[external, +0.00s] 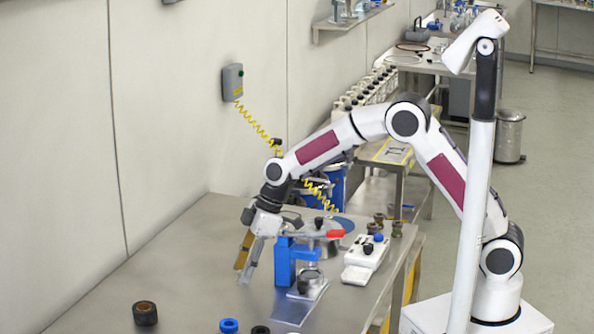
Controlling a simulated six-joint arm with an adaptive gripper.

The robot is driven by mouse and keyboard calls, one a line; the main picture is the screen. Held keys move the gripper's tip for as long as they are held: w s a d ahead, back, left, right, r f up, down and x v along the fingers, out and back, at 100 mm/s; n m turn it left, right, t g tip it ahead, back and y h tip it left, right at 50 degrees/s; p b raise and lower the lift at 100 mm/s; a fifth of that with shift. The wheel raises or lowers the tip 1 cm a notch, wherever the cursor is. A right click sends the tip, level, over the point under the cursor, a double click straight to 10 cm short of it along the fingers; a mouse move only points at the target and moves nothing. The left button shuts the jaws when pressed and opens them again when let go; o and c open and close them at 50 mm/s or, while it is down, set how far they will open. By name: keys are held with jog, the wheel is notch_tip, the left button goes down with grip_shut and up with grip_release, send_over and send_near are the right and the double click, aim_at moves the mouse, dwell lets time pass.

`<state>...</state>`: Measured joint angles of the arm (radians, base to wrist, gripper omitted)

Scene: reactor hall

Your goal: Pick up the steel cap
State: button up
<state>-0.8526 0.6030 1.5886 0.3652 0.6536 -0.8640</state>
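My gripper (243,272) points down over the left part of the steel table, left of the blue stand. One finger looks brownish yellow and the other grey. I see no object between them, but the angle does not show how far apart they are. I cannot tell for sure which thing is the steel cap. A shiny round metal piece with a black knob (319,223) sits behind the blue stand, partly hidden by it. A dark ring-shaped piece with a brown middle (145,313) stands at the front left of the table, apart from my gripper.
The blue stand (285,262) on its metal plate is close to my gripper's right. A white device (366,256) and small brown fittings (397,229) stand further right. A blue ring (228,325) and a black piece (260,329) lie at the front. The table's left part is mostly clear.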

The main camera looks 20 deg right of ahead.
dwell(0.3)
grip_shut()
jog(key=shift+r, duration=0.1)
notch_tip(320, 180, up, 10)
dwell(0.8)
dwell(0.7)
